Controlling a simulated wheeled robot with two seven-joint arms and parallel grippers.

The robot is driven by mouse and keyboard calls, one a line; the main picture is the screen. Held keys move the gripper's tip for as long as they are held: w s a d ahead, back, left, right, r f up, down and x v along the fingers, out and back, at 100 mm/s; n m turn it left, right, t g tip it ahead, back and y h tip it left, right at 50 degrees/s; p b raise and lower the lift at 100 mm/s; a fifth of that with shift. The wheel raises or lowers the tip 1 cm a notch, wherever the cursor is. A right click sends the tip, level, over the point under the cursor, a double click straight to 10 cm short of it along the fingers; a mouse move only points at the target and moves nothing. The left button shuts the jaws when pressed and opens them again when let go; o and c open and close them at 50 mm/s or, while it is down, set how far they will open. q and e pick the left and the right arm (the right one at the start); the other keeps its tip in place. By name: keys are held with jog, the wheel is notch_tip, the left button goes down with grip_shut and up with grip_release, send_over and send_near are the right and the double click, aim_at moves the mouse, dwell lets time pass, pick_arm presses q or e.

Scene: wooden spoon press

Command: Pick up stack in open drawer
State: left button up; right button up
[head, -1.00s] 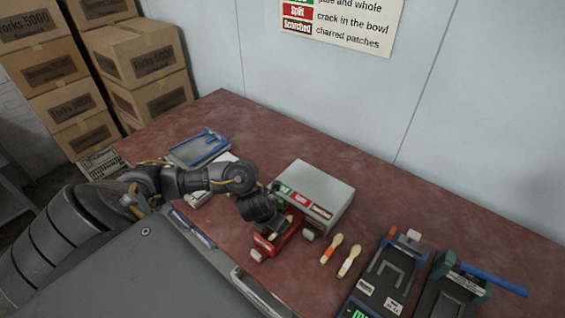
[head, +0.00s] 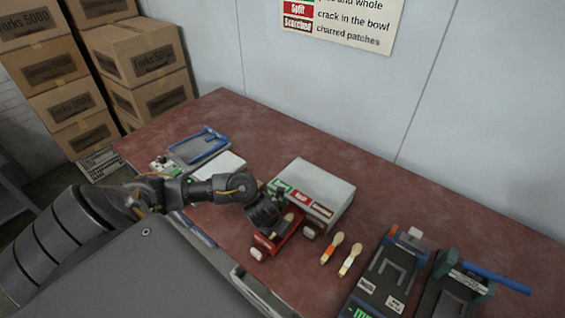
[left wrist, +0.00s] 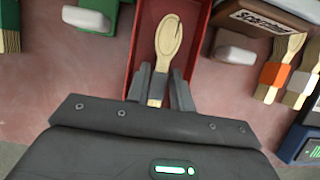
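The open red drawer (head: 287,243) sticks out from the front of a grey box with green, red and brown labels (head: 320,185). In the left wrist view the red drawer (left wrist: 198,30) holds pale wooden spoons, seen from above as one top spoon (left wrist: 169,38) with a dark crack in its bowl. How many lie beneath is hidden. My left gripper (left wrist: 160,80) is over the drawer, fingers pointing in. Its fingers stand on either side of the spoon handle and look apart, with a small gap at the right. My left gripper also shows in the head view (head: 280,212). My right gripper is not in view.
Two banded spoon bundles, orange (head: 333,248) and white (head: 350,260), lie right of the drawer. Two dark machines (head: 385,275) (head: 460,285) stand farther right. A blue tray (head: 199,146) lies back left. A brown drawer front (left wrist: 270,18) and its white handle (left wrist: 235,47) are close right.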

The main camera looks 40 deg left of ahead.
pick_arm(q)
grip_shut()
notch_tip(320, 180, up, 10)
jog(key=p, duration=0.3)
